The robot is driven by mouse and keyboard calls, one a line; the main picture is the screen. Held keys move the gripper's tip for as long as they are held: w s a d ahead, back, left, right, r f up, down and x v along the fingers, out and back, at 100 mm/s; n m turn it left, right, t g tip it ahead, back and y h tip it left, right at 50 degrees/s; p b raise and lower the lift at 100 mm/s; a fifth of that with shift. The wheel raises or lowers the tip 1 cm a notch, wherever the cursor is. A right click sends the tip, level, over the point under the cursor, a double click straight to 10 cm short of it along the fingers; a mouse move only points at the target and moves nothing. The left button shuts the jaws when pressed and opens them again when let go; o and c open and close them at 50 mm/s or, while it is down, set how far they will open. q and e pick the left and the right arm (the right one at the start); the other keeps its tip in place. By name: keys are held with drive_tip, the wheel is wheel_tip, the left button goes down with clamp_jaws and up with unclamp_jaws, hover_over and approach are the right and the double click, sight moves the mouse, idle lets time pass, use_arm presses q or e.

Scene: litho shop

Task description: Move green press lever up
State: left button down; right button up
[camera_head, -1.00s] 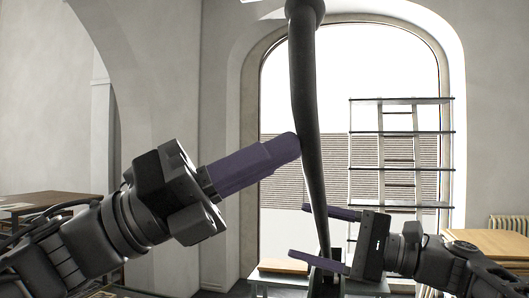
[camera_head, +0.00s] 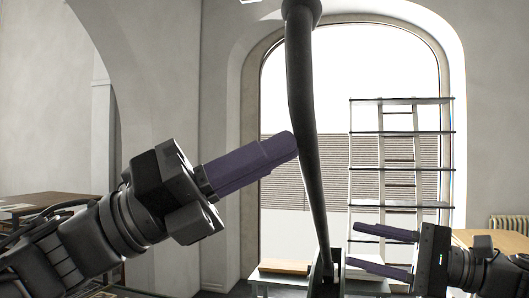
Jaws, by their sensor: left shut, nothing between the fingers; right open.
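A long dark, slightly curved bar (camera_head: 307,120), seemingly the press lever, runs from the top edge down to a dark base (camera_head: 324,276) at the bottom middle. It looks nearly black; no green shows on it. My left gripper (camera_head: 293,146) is shut and empty, its purple fingers pointing right and slightly up. Its tips meet the bar's left edge in the picture; whether they touch it I cannot tell. My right gripper (camera_head: 352,245) is open and empty to the right of the bar's lower part, its purple fingers pointing left, with a gap to the bar.
A table with a light board (camera_head: 284,266) stands behind the bar's base. A tall metal shelf rack (camera_head: 401,132) stands before the arched window. Wooden tables stand at the far left (camera_head: 40,201) and right. The space between my grippers is crossed only by the bar.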

use_arm(q)
drive_tip(key=shift+s+f, duration=0.25)
drive_tip(key=shift+f, duration=0.1)
drive_tip(key=w+b+v, duration=0.1)
drive_tip(key=b+v, duration=0.2)
drive_tip(key=v, duration=0.4)
drive_tip(key=shift+s+a+r, duration=0.2)
drive_tip(key=shift+s+a, duration=0.1)
use_arm(e)
drive_tip(key=f, duration=0.3)
drive_tip(key=shift+s+d+f, duration=0.1)
drive_tip(key=shift+d+f, duration=0.2)
drive_tip(key=shift+c, duration=0.3)
